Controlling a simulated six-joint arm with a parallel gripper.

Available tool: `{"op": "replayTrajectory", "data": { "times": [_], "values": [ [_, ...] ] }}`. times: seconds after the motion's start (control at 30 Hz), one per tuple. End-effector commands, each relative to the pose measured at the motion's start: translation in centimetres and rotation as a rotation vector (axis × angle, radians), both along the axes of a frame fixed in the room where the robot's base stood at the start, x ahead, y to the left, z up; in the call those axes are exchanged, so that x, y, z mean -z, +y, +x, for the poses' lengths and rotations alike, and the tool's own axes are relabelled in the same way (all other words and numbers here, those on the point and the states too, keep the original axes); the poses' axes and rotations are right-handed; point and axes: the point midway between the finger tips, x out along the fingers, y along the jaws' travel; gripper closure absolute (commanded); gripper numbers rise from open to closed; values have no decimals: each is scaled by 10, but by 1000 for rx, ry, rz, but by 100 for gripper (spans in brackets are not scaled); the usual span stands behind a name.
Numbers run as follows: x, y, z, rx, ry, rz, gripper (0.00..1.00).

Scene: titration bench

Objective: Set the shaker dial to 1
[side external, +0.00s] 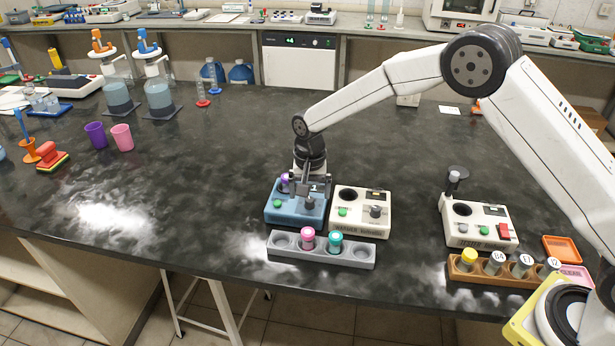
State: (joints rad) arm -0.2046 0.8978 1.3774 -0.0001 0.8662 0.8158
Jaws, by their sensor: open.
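A blue device (284,214) stands near the front of the bench, below my gripper; I cannot read its name, so I cannot tell for sure that it is the shaker. It has a green button (277,203), and my gripper hides much of its top. My gripper (309,194) points down over the right part of this device, close to its panel. It is open; whether its fingers touch a dial there cannot be made out. A cream device (360,222) with a dark dial (376,211) and a green button stands directly to the right.
A grey rack (352,255) holding pink-capped and teal-capped vials stands in front of both devices. A white device (476,235) with a red switch is farther right, behind a brown vial rack (462,276). Purple (96,135) and pink (122,137) cups stand left. The bench between is clear.

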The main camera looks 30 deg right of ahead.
Motion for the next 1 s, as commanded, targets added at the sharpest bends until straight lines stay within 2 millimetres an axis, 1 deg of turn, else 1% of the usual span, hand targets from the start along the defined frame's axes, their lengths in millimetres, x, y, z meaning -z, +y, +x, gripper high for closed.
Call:
{"op": "replayTrajectory", "data": {
  "times": [0.7,1.0],
  "values": [
    [-41,0,0,0,-1,0,0],
    [-50,0,0,0,0,0,0]
  ]
}}
